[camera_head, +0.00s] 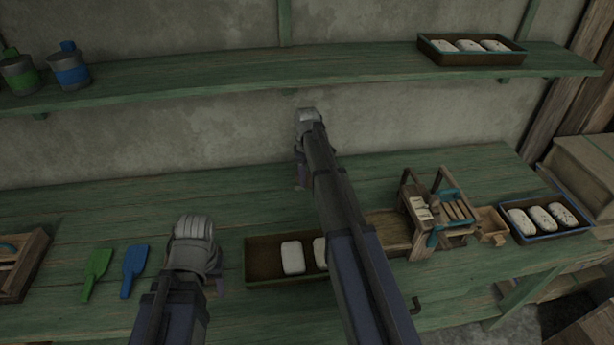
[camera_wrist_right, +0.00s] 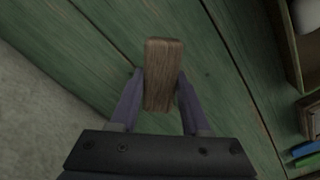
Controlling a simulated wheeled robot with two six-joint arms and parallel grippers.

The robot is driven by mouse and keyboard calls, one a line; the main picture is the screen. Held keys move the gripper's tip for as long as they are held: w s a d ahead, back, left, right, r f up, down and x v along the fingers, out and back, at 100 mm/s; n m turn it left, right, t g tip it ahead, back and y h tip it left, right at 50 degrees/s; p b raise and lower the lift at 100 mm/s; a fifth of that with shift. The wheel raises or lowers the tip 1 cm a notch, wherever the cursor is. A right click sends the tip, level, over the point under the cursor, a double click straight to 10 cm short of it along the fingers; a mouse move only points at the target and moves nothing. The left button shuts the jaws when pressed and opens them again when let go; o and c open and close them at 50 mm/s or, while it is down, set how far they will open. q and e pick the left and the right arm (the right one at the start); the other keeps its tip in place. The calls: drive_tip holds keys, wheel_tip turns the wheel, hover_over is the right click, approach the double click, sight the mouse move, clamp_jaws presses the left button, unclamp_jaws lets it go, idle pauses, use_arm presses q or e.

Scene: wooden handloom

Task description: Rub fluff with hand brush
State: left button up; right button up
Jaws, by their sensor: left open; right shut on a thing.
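My right gripper (camera_wrist_right: 160,95) is shut on a plain brown wooden block (camera_wrist_right: 163,68), which looks like the hand brush's body; no bristles show. In the head view my right gripper (camera_head: 302,178) is over the back of the green bench near the wall, mostly hidden by my arm. My left gripper (camera_head: 218,285) is open and empty over the front of the bench, its fingers mostly hidden by its wrist. A brown tray (camera_head: 262,276) lies between the two arms with white fluff-like pieces (camera_head: 292,257) in it, partly covered by my right arm.
A wooden loom-like frame (camera_head: 418,185) stands right of my arm. Beside it is a blue-rimmed tray (camera_head: 553,238) of white pieces. Green (camera_head: 97,270) and blue (camera_head: 133,268) scoops lie left. A shelf (camera_head: 240,76) holds cans and another tray (camera_head: 472,58). The back-left bench is clear.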

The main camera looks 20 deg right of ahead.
drive_tip(key=shift+r, duration=0.1)
wheel_tip(320, 180, up, 3)
drive_tip(key=p, duration=0.3)
idle(0.5)
